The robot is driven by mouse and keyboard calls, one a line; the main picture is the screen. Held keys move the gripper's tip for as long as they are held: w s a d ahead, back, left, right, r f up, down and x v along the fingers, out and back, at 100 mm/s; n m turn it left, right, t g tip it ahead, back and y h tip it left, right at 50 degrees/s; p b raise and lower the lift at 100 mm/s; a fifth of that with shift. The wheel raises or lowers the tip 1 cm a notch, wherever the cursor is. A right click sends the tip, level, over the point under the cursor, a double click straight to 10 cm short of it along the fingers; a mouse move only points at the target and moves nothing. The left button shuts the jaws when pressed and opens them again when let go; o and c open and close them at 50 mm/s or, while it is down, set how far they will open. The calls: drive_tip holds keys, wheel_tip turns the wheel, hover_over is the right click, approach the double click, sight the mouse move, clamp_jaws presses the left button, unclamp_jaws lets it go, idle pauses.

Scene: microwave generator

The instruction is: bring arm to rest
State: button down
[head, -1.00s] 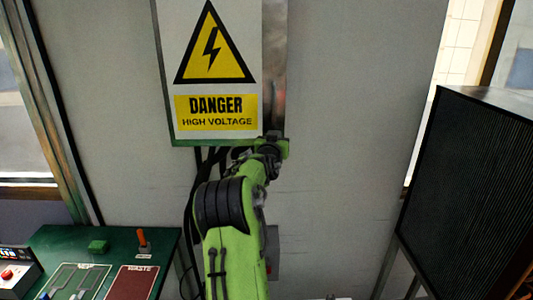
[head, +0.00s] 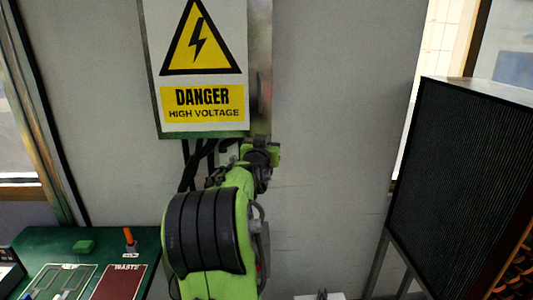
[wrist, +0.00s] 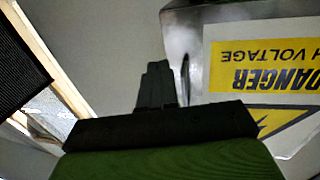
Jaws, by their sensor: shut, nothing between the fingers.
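My gripper (wrist: 157,88) shows in the wrist view with its dark fingers together and nothing between them. It points toward a grey wall, beside the metal edge of a box that carries a yellow "DANGER HIGH VOLTAGE" sign (wrist: 275,75). In the head view my green and black arm rises from the bottom middle. Its far end is just below and right of the lower edge of the sign (head: 202,100). The fingertips are hard to make out there.
A green-topped table (head: 55,250) at lower left carries a small green block (head: 84,246), an orange-handled switch (head: 130,240) and a dark red area marked WASTE (head: 118,283). A large black ribbed panel (head: 455,180) stands at right. Black cables (head: 190,165) hang below the sign.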

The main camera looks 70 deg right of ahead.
drive_tip(key=w+a+f+n+t+y, duration=0.2)
drive_tip(key=w+a+y, duration=0.1)
drive_tip(key=a, duration=0.7)
drive_tip(key=w+a+f+n+t+y, duration=0.15)
drive_tip(key=a+y, duration=0.25)
drive_tip(key=a, duration=0.6)
drive_tip(key=w+a+f+n+t+y, duration=0.1)
drive_tip(key=w+a+f+n+y, duration=0.2)
drive_tip(key=a, duration=0.6)
drive_tip(key=s+a+f+n+g+y, duration=0.1)
drive_tip(key=s+a+f+n+y, duration=0.1)
drive_tip(key=a, duration=0.6)
drive_tip(key=s+a+f+n+g+y, duration=0.1)
drive_tip(key=s+a+f+n+y, duration=0.1)
drive_tip(key=s+a, duration=0.5)
drive_tip(key=s+a+f+n+g+y, duration=0.1)
drive_tip(key=s+a+f+n+y, duration=0.2)
drive_tip(key=a, duration=0.6)
drive_tip(key=shift+s+a+f+n, duration=0.35)
drive_tip(key=shift+s+f+n, duration=0.3)
drive_tip(key=shift+s+n, duration=0.2)
